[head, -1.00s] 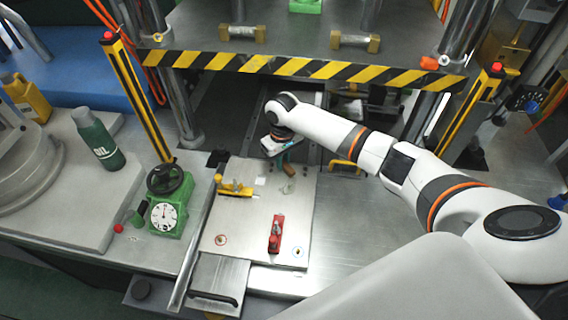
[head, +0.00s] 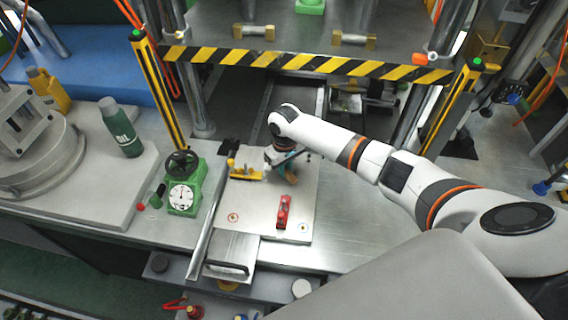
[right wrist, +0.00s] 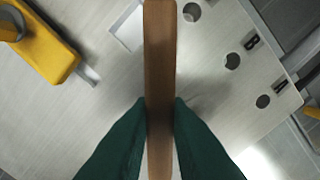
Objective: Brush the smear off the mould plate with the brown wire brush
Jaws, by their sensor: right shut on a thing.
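The mould plate (head: 262,208) lies flat on the steel bench; its pale surface with dark holes and letters fills much of the right wrist view (right wrist: 225,110). My right gripper (head: 288,165) is over its upper right part. Its green fingers (right wrist: 160,115) are shut on the brown wire brush (right wrist: 160,55), whose brown part runs upright through the middle of the right wrist view. In the head view the brush (head: 291,178) shows small below the fingers; I cannot tell whether it touches the plate. I cannot make out the smear. My left gripper is not in view.
A yellow tool (head: 246,174) lies at the plate's upper left, close to my right gripper. A red tool (head: 283,212) lies on its lower right. A green dial gauge (head: 184,190) stands left of the plate. A striped press beam (head: 310,64) spans behind.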

